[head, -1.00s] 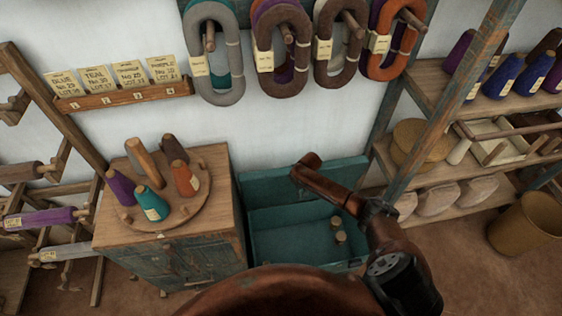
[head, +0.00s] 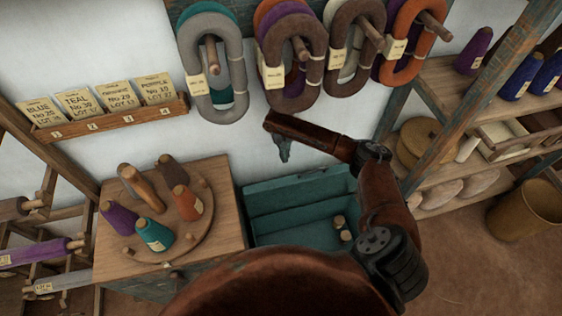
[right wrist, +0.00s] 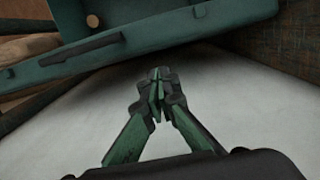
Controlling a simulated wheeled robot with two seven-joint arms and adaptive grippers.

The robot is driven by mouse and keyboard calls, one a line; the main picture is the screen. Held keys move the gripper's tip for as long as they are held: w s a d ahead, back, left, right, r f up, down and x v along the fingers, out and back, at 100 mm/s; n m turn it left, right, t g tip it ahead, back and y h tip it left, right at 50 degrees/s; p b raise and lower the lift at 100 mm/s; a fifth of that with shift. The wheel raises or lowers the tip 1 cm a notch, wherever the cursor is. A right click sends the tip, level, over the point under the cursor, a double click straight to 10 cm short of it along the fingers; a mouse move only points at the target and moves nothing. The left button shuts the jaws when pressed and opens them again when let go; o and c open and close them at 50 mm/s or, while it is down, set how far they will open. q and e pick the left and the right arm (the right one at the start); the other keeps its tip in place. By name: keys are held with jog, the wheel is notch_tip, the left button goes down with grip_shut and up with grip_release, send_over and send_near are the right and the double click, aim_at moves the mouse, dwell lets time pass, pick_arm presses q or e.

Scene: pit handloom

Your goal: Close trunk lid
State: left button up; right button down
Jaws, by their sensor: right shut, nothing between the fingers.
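The teal trunk (head: 290,232) stands on the floor by the wall, with its inside showing. Its lid (head: 298,190) is open, raised at the back along the wall. My right gripper (head: 283,154) is shut and empty, pointing down in front of the wall, above the lid in the picture. In the right wrist view, the closed fingertips (right wrist: 159,78) are over the pale wall, apart in the picture from the lid's teal edge (right wrist: 165,43). My right arm hides the trunk's right side, and my body hides its front. My left gripper is not in view.
A wooden cabinet (head: 160,266) with a round board of cones stands left of the trunk. Yarn hanks (head: 212,75) hang on wall pegs above my right gripper. A shelf post (head: 480,90) stands to the right. Small spools (head: 340,222) lie in the trunk.

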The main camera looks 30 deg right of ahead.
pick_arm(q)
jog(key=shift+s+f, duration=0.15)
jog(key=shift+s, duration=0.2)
pick_arm(e)
notch_tip(320, 180, down, 9)
jog(key=s, duration=0.1)
jog(key=shift+a+f, duration=0.15)
jog(key=shift+f, duration=0.05)
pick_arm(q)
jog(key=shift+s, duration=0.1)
pick_arm(e)
jog(key=shift+s, duration=0.15)
